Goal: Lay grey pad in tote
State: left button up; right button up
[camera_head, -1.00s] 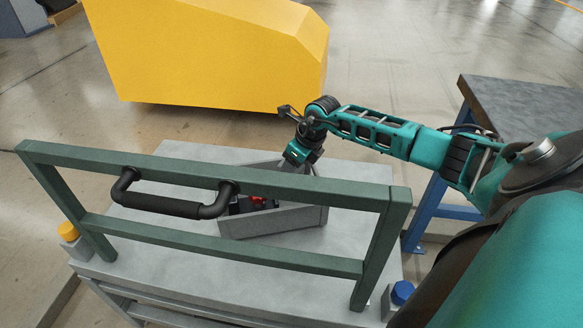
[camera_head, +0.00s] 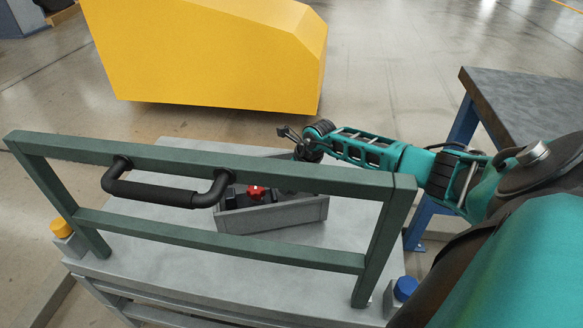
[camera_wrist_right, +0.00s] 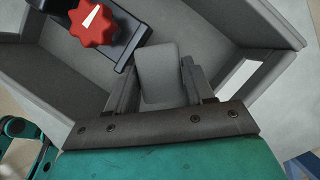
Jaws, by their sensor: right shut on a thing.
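A grey pad (camera_wrist_right: 158,78) is between the fingers of my right gripper (camera_wrist_right: 160,88), which is shut on it. The grey tote (camera_head: 285,216) stands on the trolley top behind the green frame; its inside and walls (camera_wrist_right: 55,85) fill much of the right wrist view. The pad is over the tote's inside; I cannot tell whether it touches the floor. In the head view the frame's top rail hides the right gripper's fingers and the pad; the right wrist (camera_head: 312,145) shows just behind the rail. My left gripper is not in view.
A black part with a red knob (camera_head: 256,192) is in the tote, beside the pad in the wrist view (camera_wrist_right: 97,22). The green frame (camera_head: 230,254) with a black handle (camera_head: 155,192) stands in front. A dark-topped table (camera_head: 530,105) is at right, a yellow block (camera_head: 205,50) behind.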

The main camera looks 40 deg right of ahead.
jog(key=shift+f, duration=0.45)
jog(key=o, duration=1)
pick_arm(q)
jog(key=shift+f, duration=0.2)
pick_arm(e)
jog(key=shift+r, duration=0.1)
jog(key=p+v, duration=0.1)
jog(key=v, duration=0.1)
jog(key=p+v, duration=0.1)
jog(key=v, duration=0.1)
jog(key=shift+w+r, duration=0.1)
jog(key=shift+w, duration=0.1)
pick_arm(q)
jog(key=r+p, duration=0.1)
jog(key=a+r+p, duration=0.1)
jog(key=p, duration=0.1)
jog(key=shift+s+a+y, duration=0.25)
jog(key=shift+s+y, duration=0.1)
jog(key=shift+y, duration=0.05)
pick_arm(e)
jog(key=v, duration=0.9)
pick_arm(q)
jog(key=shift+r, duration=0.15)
pick_arm(e)
jog(key=shift+s, duration=0.1)
